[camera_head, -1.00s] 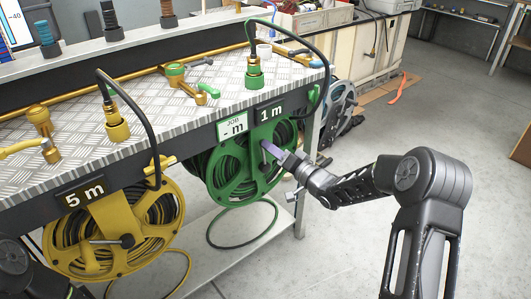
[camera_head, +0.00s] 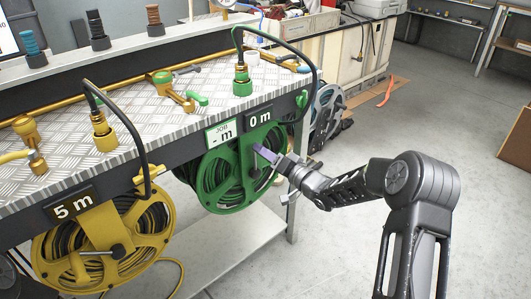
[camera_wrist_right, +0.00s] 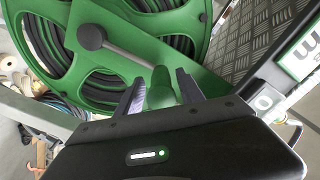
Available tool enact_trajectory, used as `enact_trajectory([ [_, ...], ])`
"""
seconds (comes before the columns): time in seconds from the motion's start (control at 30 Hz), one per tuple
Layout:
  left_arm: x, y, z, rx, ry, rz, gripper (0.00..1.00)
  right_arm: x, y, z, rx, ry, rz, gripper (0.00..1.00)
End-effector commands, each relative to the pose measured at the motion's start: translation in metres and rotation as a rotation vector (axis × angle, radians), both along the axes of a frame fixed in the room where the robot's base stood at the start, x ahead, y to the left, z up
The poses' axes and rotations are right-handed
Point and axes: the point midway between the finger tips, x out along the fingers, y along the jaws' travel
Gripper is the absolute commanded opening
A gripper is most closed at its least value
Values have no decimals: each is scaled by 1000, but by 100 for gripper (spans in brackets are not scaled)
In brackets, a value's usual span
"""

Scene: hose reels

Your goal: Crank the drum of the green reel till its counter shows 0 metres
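The green reel (camera_head: 214,184) hangs under the bench front, with dark hose on its drum. Its counter (camera_head: 260,116) reads 0 m. My right gripper (camera_head: 266,156) is at the reel's crank. The grey crank arm runs from the handle to the grey hub knob (camera_wrist_right: 91,37). My left gripper is out of view.
The yellow reel (camera_head: 105,245) hangs to the left, its counter (camera_head: 73,203) reading 5 m. A white JOB card (camera_head: 222,134) shows "- m". Brass and green fittings (camera_head: 175,88) lie on the bench top. Clear floor lies to the right.

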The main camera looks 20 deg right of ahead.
Motion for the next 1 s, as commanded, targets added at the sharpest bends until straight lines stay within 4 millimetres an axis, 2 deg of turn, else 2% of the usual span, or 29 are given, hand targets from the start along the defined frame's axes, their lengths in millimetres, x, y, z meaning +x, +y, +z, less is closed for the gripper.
enact_trajectory([
  [0.37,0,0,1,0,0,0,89,-5,-2,1,0,0,0,47],
  [0.8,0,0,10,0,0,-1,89,-64,-26,1,0,1,-1,47],
  [1.0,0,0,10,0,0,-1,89,-73,-29,0,0,-1,1,47],
])
